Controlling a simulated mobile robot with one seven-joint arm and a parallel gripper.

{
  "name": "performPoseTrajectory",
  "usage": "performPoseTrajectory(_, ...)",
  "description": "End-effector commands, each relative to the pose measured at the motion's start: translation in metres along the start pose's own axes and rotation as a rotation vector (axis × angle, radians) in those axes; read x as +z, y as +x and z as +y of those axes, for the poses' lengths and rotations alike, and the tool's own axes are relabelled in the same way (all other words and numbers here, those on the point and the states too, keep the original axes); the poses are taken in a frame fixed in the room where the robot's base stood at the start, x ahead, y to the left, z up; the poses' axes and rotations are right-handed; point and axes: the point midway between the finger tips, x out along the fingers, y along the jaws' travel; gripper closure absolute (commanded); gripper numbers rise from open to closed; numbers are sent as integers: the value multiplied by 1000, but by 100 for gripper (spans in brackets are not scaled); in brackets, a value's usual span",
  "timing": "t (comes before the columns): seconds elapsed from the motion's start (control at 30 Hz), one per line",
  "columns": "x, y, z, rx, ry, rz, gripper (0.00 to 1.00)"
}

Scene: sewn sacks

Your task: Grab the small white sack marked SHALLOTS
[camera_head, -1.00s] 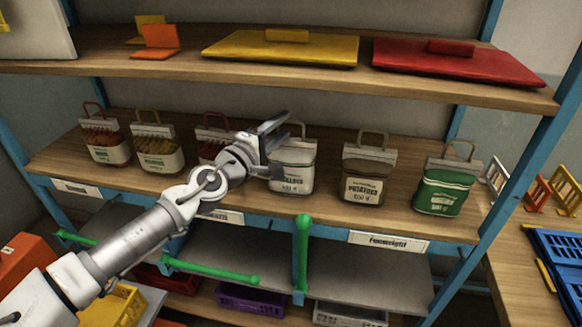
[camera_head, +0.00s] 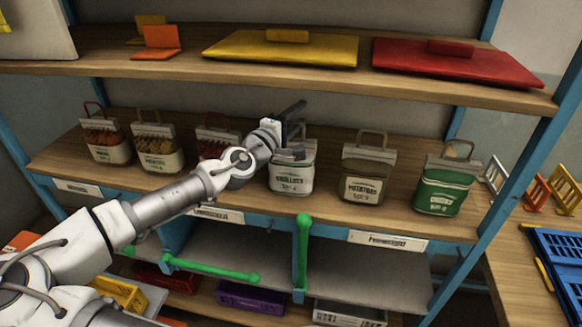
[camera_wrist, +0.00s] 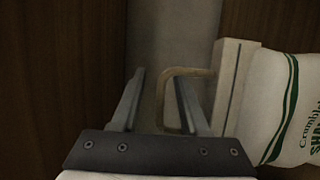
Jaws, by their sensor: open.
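The white sack (camera_head: 292,172) with green lettering stands upright on the middle shelf, fourth from the left. In the wrist view the sack (camera_wrist: 283,105) lies at the right, its print partly cut off by the frame edge, with "SHA" readable. Its tan loop handle (camera_wrist: 164,100) reaches in between the fingers of my gripper (camera_wrist: 163,85). My gripper (camera_head: 292,112) is at the top of the sack in the head view. The fingers are open, one on either side of part of the handle. In the head view the handle is mostly hidden behind my gripper.
A brown sack (camera_head: 367,175) and a green sack (camera_head: 445,185) stand to the right. Several reddish and brown sacks, including one at the far left (camera_head: 105,140), stand to the left. The upper shelf (camera_head: 300,76) runs above.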

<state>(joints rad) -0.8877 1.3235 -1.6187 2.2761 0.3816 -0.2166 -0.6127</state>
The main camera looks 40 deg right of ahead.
Motion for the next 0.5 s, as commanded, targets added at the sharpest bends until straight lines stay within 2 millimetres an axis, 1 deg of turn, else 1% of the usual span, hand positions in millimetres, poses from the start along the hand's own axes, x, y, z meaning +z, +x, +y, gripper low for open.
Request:
performPoseTrajectory(0.03, 0, 0, 0, 0, 0, 0, 56)
performPoseTrajectory(0.07, 0, 0, 0, 0, 0, 0, 59)
performPoseTrajectory(0.2, 0, 0, 0, 0, 0, 0, 84)
performPoseTrajectory(0.3, 0, 0, 0, 0, 0, 0, 100)
performPoseTrajectory(0.5, 0, 0, 0, 0, 0, -1, 100)
